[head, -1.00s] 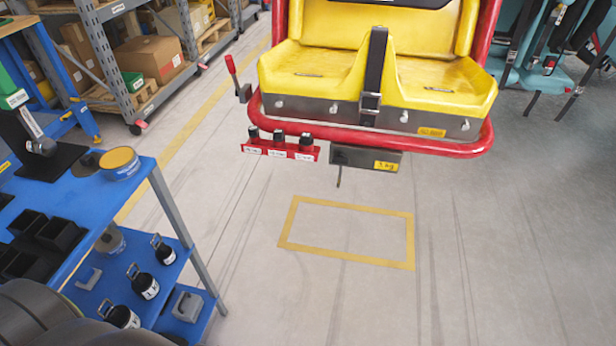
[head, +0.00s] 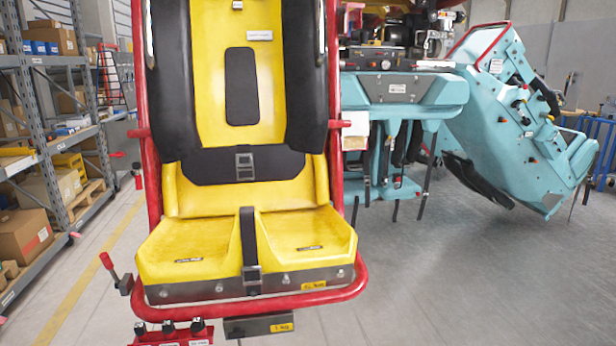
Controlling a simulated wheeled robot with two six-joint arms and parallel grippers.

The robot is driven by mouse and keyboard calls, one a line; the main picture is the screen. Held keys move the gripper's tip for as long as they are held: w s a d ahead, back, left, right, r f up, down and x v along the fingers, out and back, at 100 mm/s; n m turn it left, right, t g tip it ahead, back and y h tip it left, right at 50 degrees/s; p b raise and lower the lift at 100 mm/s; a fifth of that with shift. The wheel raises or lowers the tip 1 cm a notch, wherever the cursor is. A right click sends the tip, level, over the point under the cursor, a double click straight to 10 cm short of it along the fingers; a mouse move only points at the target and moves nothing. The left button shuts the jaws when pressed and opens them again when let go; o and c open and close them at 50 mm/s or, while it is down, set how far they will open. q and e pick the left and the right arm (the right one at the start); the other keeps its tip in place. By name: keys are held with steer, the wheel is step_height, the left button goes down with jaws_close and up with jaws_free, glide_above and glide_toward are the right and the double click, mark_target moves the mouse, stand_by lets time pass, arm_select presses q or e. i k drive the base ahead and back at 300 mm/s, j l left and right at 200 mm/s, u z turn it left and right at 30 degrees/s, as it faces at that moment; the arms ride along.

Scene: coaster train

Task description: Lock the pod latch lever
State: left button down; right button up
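The pod is a yellow seat (head: 245,235) with black shoulder pads and a black belt, in a red tube frame (head: 260,300). A lever with a red grip (head: 107,261) sits on the frame's lower left side. It tilts up and to the left from a dark bracket (head: 124,285). Higher on the left is a second small red-tipped part (head: 137,172); I cannot tell which of the two is the latch lever. Neither of my grippers is in view.
A red strip with several black knobs (head: 170,333) and a grey box with a yellow label (head: 258,325) hang below the seat. Shelving with cartons (head: 40,190) stands left. Teal pods (head: 520,140) stand at the right. The floor at front right is clear.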

mark_target(104, 257)
steer(key=u, duration=0.3)
steer(key=i+l+u, duration=0.15)
steer(key=u, duration=0.3)
steer(key=i+l+u, duration=0.1)
steer(key=u, duration=0.3)
steer(key=i+l+u, duration=0.1)
steer(key=l+u, duration=0.2)
steer(key=u, duration=0.15)
steer(key=l+u, duration=0.2)
steer(key=u, duration=0.2)
steer(key=l+u, duration=0.1)
steer(key=l, duration=0.55)
steer(key=k+l+u, duration=0.15)
steer(key=l, duration=0.5)
steer(key=l+u, duration=0.1)
steer(key=l, duration=0.6)
steer(key=k, duration=0.4)
steer(key=i+j+z, duration=0.15)
steer(key=z, duration=0.6)
steer(key=i+j+z, duration=0.15)
steer(key=j, duration=0.3)
steer(key=i+j+z, duration=0.15)
steer(key=j, duration=0.35)
steer(key=j+z, duration=0.1)
steer(key=j, duration=0.4)
steer(key=i+j+z, duration=0.15)
steer(key=j, duration=0.35)
